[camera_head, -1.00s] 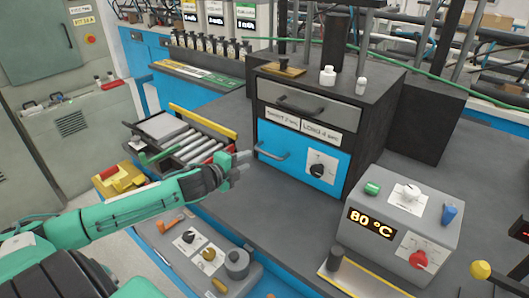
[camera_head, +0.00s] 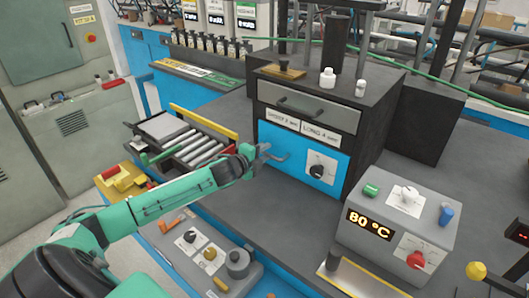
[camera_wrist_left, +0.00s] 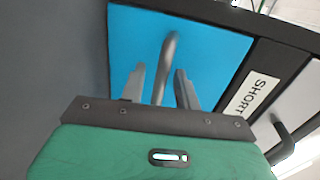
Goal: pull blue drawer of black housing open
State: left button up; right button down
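The black housing (camera_head: 366,125) stands on the grey bench, with a grey drawer on top and the blue drawer (camera_head: 330,182) below it. The blue drawer looks shut, its front level with the housing. Its bar handle (camera_head: 277,157) is at the left of the front. My left gripper (camera_head: 263,152) is at this handle. In the left wrist view the handle (camera_wrist_left: 165,62) passes between the two separated fingers of my left gripper (camera_wrist_left: 160,88), with space visible on both sides. The blue front (camera_wrist_left: 205,45) lies just beyond. My right gripper is not in view.
A grey control box (camera_head: 385,250) reading 80 °C stands at the right front of the bench. A roller rack (camera_head: 203,148) is left of the housing. The bench top (camera_head: 290,215) before the blue drawer is clear. Small white bottles (camera_head: 327,77) stand on the housing.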

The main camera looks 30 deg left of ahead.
pick_arm(q)
jog(key=shift+w, duration=0.25)
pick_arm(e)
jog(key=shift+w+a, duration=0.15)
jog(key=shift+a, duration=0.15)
pick_arm(q)
jog(key=shift+c, duration=0.4)
